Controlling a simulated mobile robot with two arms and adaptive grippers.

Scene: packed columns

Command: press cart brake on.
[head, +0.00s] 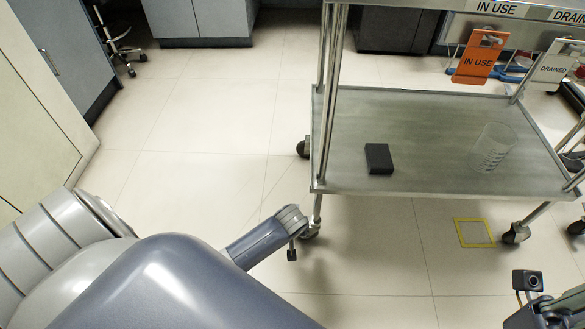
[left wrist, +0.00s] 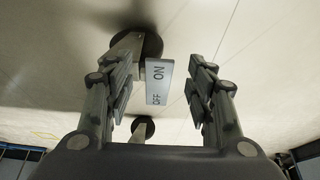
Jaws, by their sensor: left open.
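The cart (head: 440,130) stands at the right in the head view, on caster wheels. In the left wrist view, a light grey brake plate marked ON and OFF (left wrist: 158,82) shows between my fingers. Its ON end is toward the top. My left gripper (left wrist: 162,88) is open, with one finger on each side of the plate in the picture. Whether it touches the plate cannot be told. In the head view my left arm reaches to the cart's near left caster (head: 310,231); its fingers cannot be made out there. My right gripper's fingers are out of view.
A black block (head: 379,158) and a clear beaker (head: 491,148) stand on the cart's lower shelf. An orange IN USE tag (head: 478,58) and a white DRAINED tag (head: 554,66) hang above. A yellow square (head: 474,232) marks the floor. The floor left of the cart is clear.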

